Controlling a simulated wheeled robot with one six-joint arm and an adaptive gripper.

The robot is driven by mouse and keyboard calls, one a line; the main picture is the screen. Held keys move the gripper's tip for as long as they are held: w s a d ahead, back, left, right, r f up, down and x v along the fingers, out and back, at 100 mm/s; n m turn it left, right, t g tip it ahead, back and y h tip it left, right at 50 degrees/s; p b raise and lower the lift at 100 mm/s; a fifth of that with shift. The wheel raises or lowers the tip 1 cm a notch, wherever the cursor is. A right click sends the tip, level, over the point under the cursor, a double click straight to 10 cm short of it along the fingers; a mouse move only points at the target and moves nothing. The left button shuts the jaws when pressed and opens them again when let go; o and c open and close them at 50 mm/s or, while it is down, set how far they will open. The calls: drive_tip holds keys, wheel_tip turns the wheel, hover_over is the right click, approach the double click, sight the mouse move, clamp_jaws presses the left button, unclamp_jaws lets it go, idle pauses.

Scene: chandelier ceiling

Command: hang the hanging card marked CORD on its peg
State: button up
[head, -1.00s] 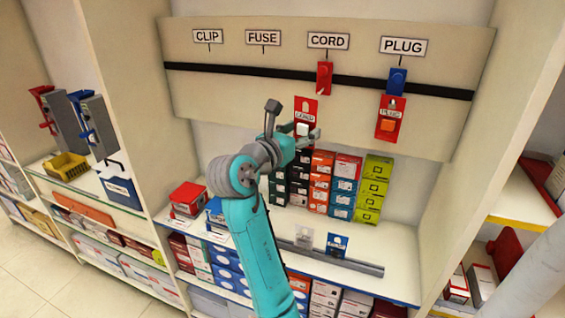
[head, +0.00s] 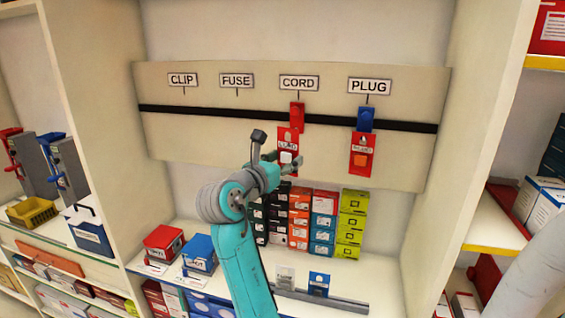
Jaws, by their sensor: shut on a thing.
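The red card marked CORD (head: 289,139) is upright in front of the back panel, just below and slightly left of the red peg (head: 297,114) under the CORD sign (head: 299,83). Its top edge is close to the peg's lower end; I cannot tell whether they touch. My gripper (head: 280,164) is shut on the card at its lower part, coming from the lower left. The fingers are small and partly hidden.
A red PLUG card (head: 362,156) hangs under the blue peg (head: 366,119) to the right. The black rail (head: 220,114) is bare under CLIP and FUSE. Stacked boxes (head: 299,218) stand below the panel. A grey card (head: 285,278) and blue card (head: 319,284) stand on the shelf.

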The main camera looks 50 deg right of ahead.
drive_tip(key=w+d+f, duration=0.1)
drive_tip(key=w+d, duration=0.1)
drive_tip(key=d, duration=0.4)
drive_tip(key=shift+d+f, duration=0.15)
drive_tip(key=shift+d, duration=0.05)
idle(0.7)
drive_tip(key=shift+w, duration=0.1)
idle(0.5)
drive_tip(key=o, duration=0.9)
drive_tip(key=shift+o, duration=0.2)
drive_tip(key=s+a, duration=0.1)
drive_tip(key=a, duration=1.1)
